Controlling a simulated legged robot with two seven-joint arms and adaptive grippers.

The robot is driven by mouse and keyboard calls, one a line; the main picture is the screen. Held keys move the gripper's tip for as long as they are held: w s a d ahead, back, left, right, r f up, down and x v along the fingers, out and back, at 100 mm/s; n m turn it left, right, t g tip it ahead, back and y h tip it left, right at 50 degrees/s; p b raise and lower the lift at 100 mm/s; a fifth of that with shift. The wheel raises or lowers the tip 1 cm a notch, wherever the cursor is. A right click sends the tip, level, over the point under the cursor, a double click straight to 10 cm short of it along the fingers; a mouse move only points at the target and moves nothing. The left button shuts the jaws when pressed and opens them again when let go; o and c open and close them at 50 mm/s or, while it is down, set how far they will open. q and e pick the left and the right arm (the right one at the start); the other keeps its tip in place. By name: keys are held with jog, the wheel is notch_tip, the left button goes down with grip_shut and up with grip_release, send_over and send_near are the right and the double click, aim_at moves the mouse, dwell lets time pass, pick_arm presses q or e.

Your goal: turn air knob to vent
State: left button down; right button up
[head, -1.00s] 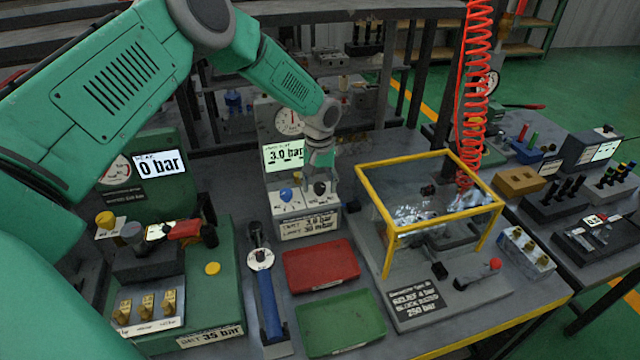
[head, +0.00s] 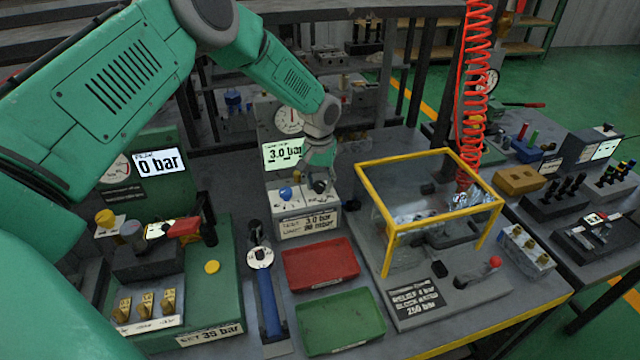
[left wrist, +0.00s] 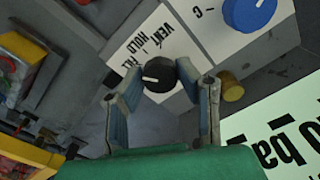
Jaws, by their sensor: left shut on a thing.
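The air knob (left wrist: 160,78) is black with a white pointer mark. It sits on a white panel lettered VENT, HOLD and a partly covered third word, seemingly FILL. The pointer is on the knob's left side in the left wrist view, towards that third word. My left gripper (left wrist: 162,90) is shut on the knob, one finger at each side. In the head view my left gripper (head: 320,180) comes down from above onto the test box (head: 308,226) and hides most of the knob. My right gripper is in neither view.
A blue knob (left wrist: 248,12) is close beside the air knob. The display (head: 284,154) behind reads 3.0 bar; the left one (head: 160,163) reads 0 bar. A yellow-framed clear guard (head: 435,235) stands to the right. Red (head: 320,264) and green (head: 340,322) trays lie in front.

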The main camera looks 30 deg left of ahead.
aim_at(318, 182)
pick_arm(q)
jog(key=m, duration=0.4)
jog(key=shift+m, duration=0.3)
jog(key=m, duration=0.3)
jog(key=shift+w+m+b, duration=0.1)
jog(key=shift+m+b, duration=0.2)
jog(key=shift+b, duration=0.05)
jog(key=m, duration=0.4)
jog(key=shift+a+r, duration=0.1)
jog(key=shift+m, duration=1.7)
jog(key=shift+w+r, duration=0.1)
jog(key=c, duration=1.2)
grip_release()
jog(key=shift+a, duration=0.1)
notch_tip(318, 182, up, 12)
jog(key=shift+f, duration=0.2)
